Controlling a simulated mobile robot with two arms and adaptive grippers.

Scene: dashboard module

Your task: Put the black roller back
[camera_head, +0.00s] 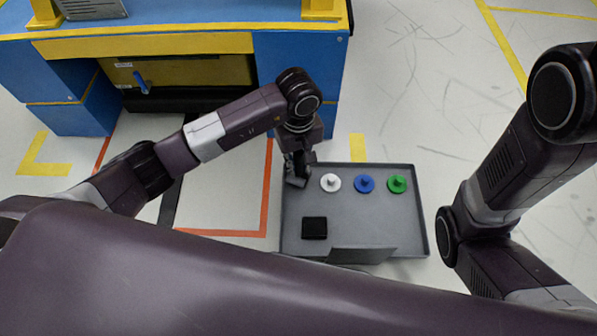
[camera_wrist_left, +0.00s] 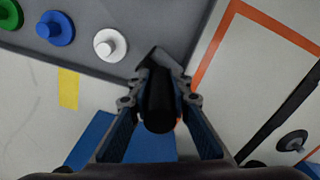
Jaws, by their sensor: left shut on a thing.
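The black roller (camera_wrist_left: 159,105) is a dark cylinder in the left wrist view, between the two fingers of my left gripper (camera_wrist_left: 163,82). The gripper is shut on it. In the head view my left gripper (camera_head: 298,178) points down over the far left corner of the grey tray (camera_head: 375,215). The roller is hard to tell from the dark fingers there. I cannot tell whether it touches the tray. My right arm is at the right edge of the head view, and its gripper does not show.
White (camera_head: 330,182), blue (camera_head: 365,184) and green (camera_head: 397,184) knobbed discs sit in a row along the tray's far side. A black square block (camera_head: 314,227) lies near left. A blue and yellow bench (camera_head: 300,60) stands beyond. The tray's right middle is clear.

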